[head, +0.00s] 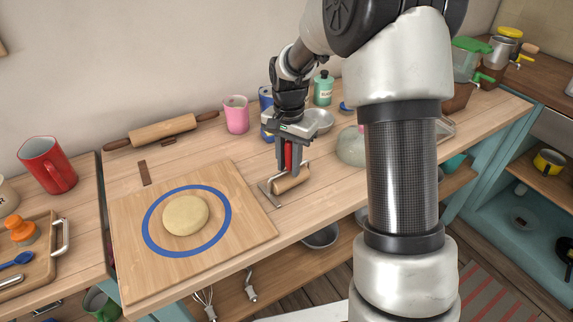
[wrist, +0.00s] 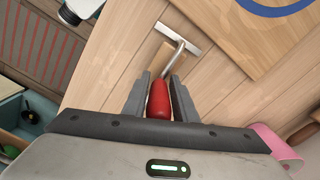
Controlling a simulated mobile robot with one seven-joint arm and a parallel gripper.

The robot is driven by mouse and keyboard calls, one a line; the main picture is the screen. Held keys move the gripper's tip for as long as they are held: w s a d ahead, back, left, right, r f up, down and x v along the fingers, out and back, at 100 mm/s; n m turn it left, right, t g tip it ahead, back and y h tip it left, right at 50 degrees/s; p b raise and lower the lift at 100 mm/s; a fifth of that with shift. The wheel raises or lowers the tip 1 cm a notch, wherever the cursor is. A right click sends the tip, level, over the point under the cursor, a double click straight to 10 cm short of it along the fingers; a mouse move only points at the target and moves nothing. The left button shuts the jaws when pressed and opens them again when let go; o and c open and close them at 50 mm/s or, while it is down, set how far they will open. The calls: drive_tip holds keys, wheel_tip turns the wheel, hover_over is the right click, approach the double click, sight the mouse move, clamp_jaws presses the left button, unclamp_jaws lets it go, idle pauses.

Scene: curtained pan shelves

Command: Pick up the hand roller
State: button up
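The hand roller has a red handle, a metal bracket and a small wooden roll (head: 291,181). It is at the front part of the counter, right of the cutting board, with its handle up. My gripper (head: 288,160) points down with its fingers close on both sides of the red handle. In the wrist view, the handle of the hand roller (wrist: 159,100) sits between the two fingers of my gripper (wrist: 159,88), which look shut on it. The bracket and roll show beyond the fingertips. I cannot tell whether the roll touches the counter.
A cutting board (head: 252,217) with dough (head: 186,215) inside a blue ring lies to the left. The counter's front edge is close.

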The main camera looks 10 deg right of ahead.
clamp_jaws()
drive_tip(key=shift+r, duration=0.15)
